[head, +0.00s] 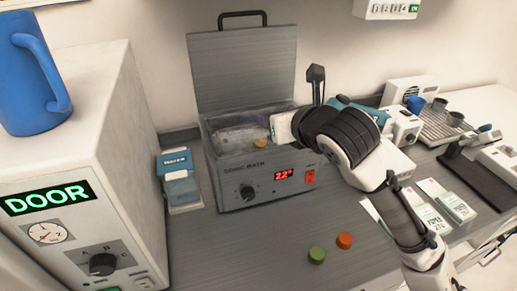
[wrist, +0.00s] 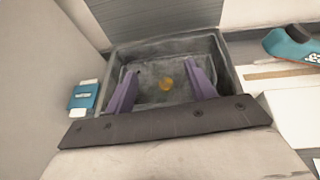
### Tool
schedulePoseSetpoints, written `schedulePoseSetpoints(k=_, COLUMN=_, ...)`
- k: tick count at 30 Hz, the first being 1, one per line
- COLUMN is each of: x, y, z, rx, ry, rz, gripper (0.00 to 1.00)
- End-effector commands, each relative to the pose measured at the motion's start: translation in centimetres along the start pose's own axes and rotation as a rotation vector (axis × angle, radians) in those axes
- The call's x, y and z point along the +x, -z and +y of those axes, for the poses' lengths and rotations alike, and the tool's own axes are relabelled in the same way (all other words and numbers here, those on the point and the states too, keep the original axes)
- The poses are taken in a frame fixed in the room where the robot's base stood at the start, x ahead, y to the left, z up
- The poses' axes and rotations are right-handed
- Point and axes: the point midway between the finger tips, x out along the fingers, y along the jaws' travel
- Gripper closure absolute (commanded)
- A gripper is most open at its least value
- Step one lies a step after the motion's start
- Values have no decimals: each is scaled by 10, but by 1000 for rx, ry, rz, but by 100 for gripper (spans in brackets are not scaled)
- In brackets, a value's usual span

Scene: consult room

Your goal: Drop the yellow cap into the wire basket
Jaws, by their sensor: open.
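The yellow cap (head: 261,144) shows at the front part of the open bath, left of my gripper. In the head view my wrist hides the right part of the bath, and the basket (head: 236,132) shows only faintly.
The bath (head: 265,172) has a raised grey lid (head: 243,70) behind it. A green cap (head: 317,255) and an orange cap (head: 345,240) lie on the counter in front. A blue box (head: 179,188) stands left, beside a large cabinet with a blue mug (head: 32,85).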

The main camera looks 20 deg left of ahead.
Motion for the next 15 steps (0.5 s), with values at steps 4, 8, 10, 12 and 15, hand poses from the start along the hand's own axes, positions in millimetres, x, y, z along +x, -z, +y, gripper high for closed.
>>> schedulePoseSetpoints(k=4, x=-34, y=2, z=-1, rx=-1, ry=4, rz=-3, gripper=45)
schedulePoseSetpoints(k=8, x=-58, y=2, z=0, rx=-1, ry=2, rz=-1, gripper=45)
schedulePoseSetpoints(k=10, x=-67, y=1, z=0, rx=0, ry=1, rz=-2, gripper=45)
schedulePoseSetpoints(k=12, x=-74, y=1, z=0, rx=0, ry=1, rz=0, gripper=45)
schedulePoseSetpoints(k=15, x=-79, y=0, z=0, rx=0, ry=0, rz=0, gripper=45)
